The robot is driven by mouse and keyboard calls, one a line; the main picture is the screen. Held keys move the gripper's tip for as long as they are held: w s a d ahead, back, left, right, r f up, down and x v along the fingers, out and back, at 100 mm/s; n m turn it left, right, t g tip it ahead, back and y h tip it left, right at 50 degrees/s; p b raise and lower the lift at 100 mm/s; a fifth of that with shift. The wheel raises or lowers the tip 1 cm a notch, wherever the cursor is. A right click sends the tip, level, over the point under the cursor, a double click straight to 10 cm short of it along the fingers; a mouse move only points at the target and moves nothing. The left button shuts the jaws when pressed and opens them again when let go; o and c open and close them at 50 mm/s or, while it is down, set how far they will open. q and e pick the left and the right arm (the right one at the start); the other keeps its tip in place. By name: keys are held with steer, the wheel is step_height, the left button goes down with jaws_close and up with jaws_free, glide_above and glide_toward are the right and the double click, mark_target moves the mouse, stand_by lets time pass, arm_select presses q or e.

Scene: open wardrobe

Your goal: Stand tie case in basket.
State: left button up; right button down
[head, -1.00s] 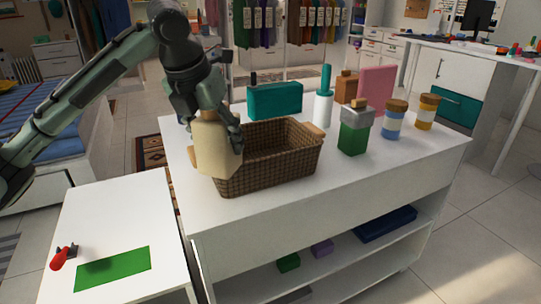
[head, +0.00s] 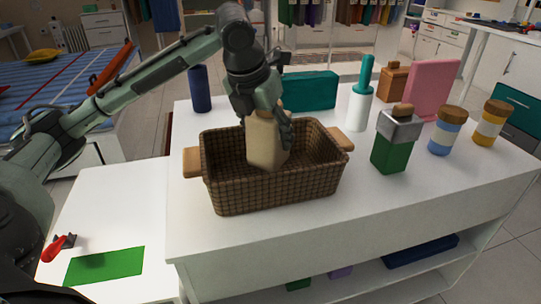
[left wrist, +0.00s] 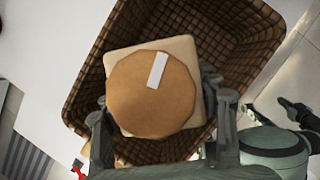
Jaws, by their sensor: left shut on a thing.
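My left gripper (head: 268,118) is shut on the tie case (head: 264,142), a cream upright block with rounded edges. Its lower part is inside the brown woven basket (head: 275,195); the basket's front wall hides its bottom, so I cannot tell whether it touches the floor of the basket. In the left wrist view the case (left wrist: 190,55) shows from above, with a round tan top and a white label, between the fingers (left wrist: 165,105) and within the basket rim (left wrist: 90,70). My right gripper is not in the head view; dark parts at the wrist view's right edge are unclear.
The basket stands on a white counter (head: 400,210). A green bottle (head: 390,155), two jars (head: 447,130) (head: 490,124), a white bottle (head: 358,112), a teal box (head: 310,90) and a blue cylinder (head: 201,90) stand around it. The counter's front right is clear.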

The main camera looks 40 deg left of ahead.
mark_target(259, 126)
arm_select(q)
steer(key=shift+w+f, duration=0.1)
steer(key=shift+f, duration=2.35)
steer(key=shift+f, duration=0.1)
steer(key=o, duration=1.3)
steer(key=v, duration=1.2)
